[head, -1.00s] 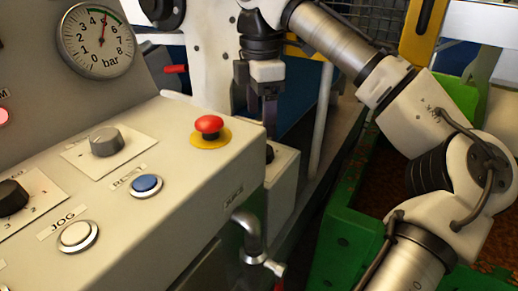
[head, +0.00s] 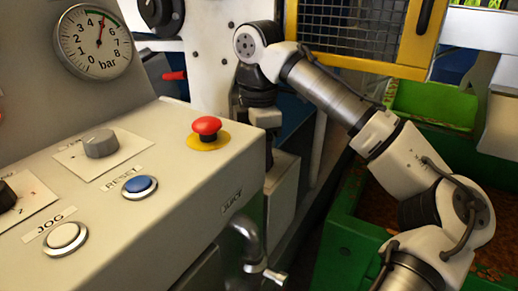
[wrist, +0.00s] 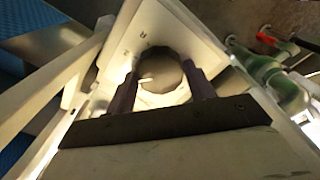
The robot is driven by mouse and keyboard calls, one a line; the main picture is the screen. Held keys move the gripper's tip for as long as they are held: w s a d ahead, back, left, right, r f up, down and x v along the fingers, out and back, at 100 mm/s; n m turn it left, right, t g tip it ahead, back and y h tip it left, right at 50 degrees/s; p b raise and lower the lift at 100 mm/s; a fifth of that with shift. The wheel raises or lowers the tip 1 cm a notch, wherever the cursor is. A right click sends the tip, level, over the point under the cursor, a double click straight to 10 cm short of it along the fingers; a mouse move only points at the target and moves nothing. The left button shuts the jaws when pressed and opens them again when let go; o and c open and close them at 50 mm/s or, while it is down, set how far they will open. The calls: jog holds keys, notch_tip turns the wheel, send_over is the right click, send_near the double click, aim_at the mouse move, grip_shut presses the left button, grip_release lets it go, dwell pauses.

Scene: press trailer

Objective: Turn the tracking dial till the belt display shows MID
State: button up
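The dial (wrist: 160,82) is a round grey-brown knob with a white pointer mark, seen from above in the wrist view. The mark lies on its left side. Faint lettering shows on the plate above left of it. My gripper (wrist: 162,71) is over the dial, its two fingers apart, one on each side of the knob. Whether they touch it I cannot tell. In the head view my gripper (head: 269,148) reaches down to the pale box (head: 283,196) behind the console, its fingertips and the dial mostly hidden. The belt display is not seen.
The console (head: 180,225) in front carries a red stop button (head: 207,128), a grey knob (head: 100,143), a blue RESET button (head: 140,186) and a white JOG button (head: 66,236). A tap (head: 248,240) sticks out at its right. A green bin (head: 345,245) stands right.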

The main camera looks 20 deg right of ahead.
jog(key=c, duration=0.4)
jog(key=shift+c, duration=0.2)
jog(key=shift+r+p, duration=0.1)
jog(key=shift+p, duration=0.2)
jog(key=m+p, duration=0.1)
jog(key=p, duration=0.1)
jog(key=m+p, duration=0.1)
jog(key=p, duration=0.1)
jog(key=shift+r, duration=0.25)
jog(key=m+p, duration=0.4)
jog(key=p, duration=0.1)
jog(key=m+p, duration=0.6)
jog(key=p, duration=0.1)
jog(key=shift+f, duration=0.1)
jog(key=m+p, duration=0.3)
jog(key=shift+f, duration=0.2)
jog(key=shift+m+p, duration=0.3)
jog(key=shift+p, duration=0.05)
jog(key=shift+f, duration=0.15)
